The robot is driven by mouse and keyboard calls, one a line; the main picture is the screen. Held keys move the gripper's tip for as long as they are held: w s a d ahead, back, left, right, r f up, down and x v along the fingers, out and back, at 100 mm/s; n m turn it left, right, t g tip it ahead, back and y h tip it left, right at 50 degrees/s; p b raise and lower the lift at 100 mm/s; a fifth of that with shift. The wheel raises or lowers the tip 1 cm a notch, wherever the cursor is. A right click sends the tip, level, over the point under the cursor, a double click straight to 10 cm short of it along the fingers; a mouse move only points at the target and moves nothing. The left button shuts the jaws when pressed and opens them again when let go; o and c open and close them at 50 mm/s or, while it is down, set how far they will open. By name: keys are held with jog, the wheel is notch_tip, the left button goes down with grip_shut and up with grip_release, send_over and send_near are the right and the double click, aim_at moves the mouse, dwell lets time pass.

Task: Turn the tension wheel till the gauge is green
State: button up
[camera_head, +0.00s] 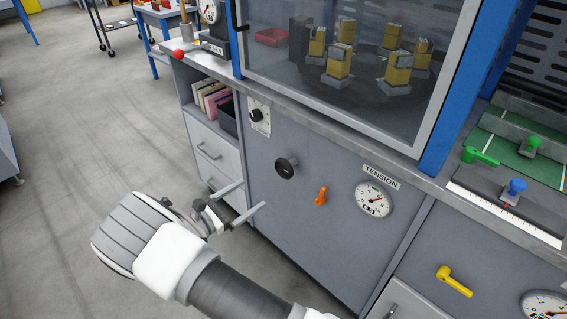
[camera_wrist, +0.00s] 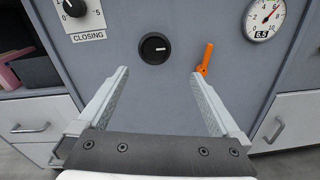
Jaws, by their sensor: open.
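The black round tension wheel (camera_head: 287,167) sits on the grey front panel; it also shows in the wrist view (camera_wrist: 154,48), with a pale pointer mark. The TENSION gauge (camera_head: 372,200) is a white dial with a red needle, to the right of the wheel. It also shows in the wrist view (camera_wrist: 264,18), reading about 6.5, with its needle pointing up and right. Whether the needle is in a green zone is too small to tell. My gripper (camera_head: 252,195) is open and empty, apart from the wheel. In the wrist view the wheel lies beyond and between my fingertips (camera_wrist: 159,73).
An orange lever (camera_head: 321,196) sits between the wheel and the gauge, near my right fingertip in the wrist view (camera_wrist: 205,58). A CLOSING dial (camera_head: 259,116) is up and left. Drawers (camera_head: 212,150) flank the panel. A glass-fronted cabinet stands above. Open floor lies left.

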aim_at(281, 171)
jog(key=shift+n+t, duration=0.3)
jog(key=b+x, duration=0.1)
jog(key=x, duration=0.4)
jog(key=b+x, duration=0.1)
jog(key=x, duration=0.5)
jog(key=f+b+x, duration=0.1)
jog(key=x, duration=0.5)
jog(key=shift+w+a, duration=0.3)
jog(key=shift+a, duration=0.05)
jog(key=c, duration=1.1)
